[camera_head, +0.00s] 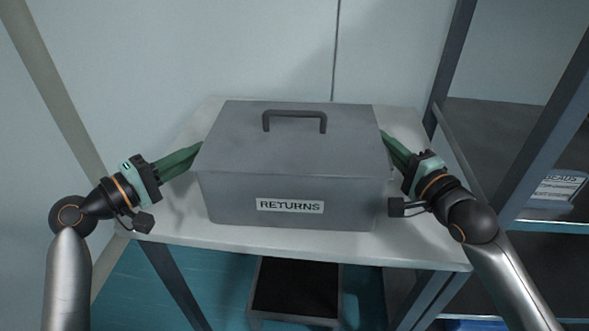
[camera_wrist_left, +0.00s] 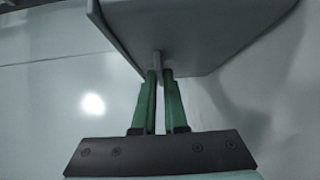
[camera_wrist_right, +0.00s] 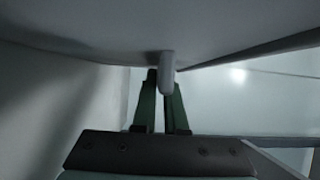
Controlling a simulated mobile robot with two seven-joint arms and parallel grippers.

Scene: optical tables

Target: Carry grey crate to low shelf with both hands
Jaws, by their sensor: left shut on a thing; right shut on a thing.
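The grey crate (camera_head: 290,190) has a flat lid, a dark handle on top and a white label reading RETURNS. It is at the pale table (camera_head: 205,232), upright; I cannot tell whether it rests on the top or is just above it. My left gripper (camera_head: 198,150) is shut on a grip on the crate's left side, seen between green fingers in the left wrist view (camera_wrist_left: 158,72). My right gripper (camera_head: 385,140) is shut on a grip on its right side, seen in the right wrist view (camera_wrist_right: 165,80).
A dark metal shelf rack (camera_head: 500,110) stands at the right, with a white labelled item (camera_head: 560,187) on one shelf. A low black-topped platform (camera_head: 296,288) stands below the table's front edge. A pale wall is close behind the table.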

